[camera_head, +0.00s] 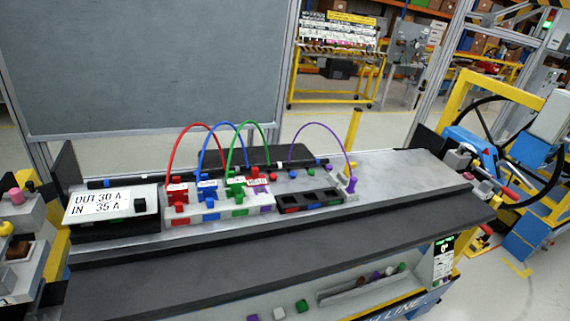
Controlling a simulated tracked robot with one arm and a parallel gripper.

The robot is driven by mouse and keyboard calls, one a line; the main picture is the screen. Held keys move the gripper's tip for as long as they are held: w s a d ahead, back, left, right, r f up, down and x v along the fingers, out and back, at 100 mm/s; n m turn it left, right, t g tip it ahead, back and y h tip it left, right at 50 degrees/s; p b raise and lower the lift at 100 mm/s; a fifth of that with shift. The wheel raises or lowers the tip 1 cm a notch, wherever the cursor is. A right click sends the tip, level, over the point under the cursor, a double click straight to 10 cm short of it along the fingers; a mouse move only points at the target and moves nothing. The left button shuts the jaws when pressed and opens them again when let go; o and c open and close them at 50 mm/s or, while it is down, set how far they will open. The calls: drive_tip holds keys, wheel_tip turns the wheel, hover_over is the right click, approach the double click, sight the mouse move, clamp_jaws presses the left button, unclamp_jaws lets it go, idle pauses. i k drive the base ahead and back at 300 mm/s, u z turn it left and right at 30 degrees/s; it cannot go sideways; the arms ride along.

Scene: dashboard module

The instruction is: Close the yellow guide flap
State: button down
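I cannot pick out the yellow guide flap with certainty. My gripper does not show in this view.
A display (100,203) reads OUT 30 A, IN 35 A. A grey panel (150,65) rises behind. A yellow frame (500,88) with a black wheel stands right.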

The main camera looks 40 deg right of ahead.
sight(354, 165)
drive_tip(key=u, duration=1.75)
drive_tip(key=k, duration=2.7)
drive_tip(key=z, duration=1.75)
drive_tip(key=i, duration=1)
drive_tip(key=z, duration=0.05)
